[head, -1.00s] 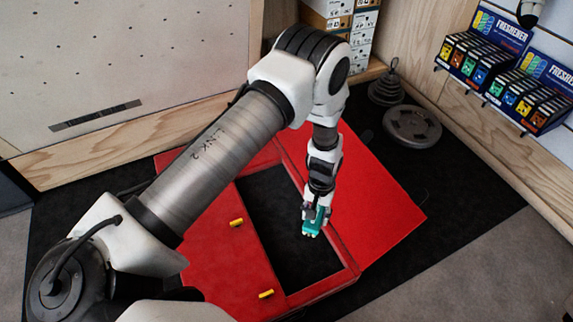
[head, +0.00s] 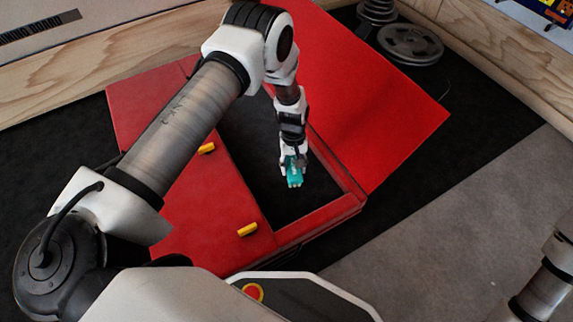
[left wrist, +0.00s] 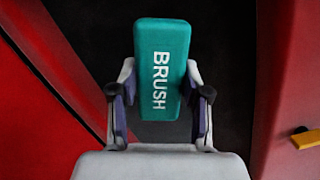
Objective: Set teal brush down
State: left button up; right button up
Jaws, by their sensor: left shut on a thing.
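The teal brush (head: 294,180) is held at the tip of my left arm. It also shows in the left wrist view (left wrist: 161,60), with the word BRUSH on its face. My left gripper (head: 292,167) is shut on it, one finger on each side. The brush is over the black inside of an open red box (head: 357,197); I cannot tell whether it touches the bottom. My right gripper is not in view, though part of my right arm shows at the lower right.
The box's red lids lie open, one (head: 385,95) to the right and one (head: 190,205) to the left with yellow catches (head: 247,230). Weight plates (head: 410,44) lie at the back right. Wooden boards edge the back. Black and grey floor is clear at right.

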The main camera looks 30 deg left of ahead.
aim_at(293, 175)
pick_arm(q)
notch_tip(293, 175, down, 5)
jog(key=shift+f+b, duration=0.15)
jog(key=shift+b, duration=1.1)
jog(key=shift+r, duration=0.2)
jog(key=shift+f, duration=0.1)
jog(key=o, duration=1.3)
jog(key=shift+f, duration=0.1)
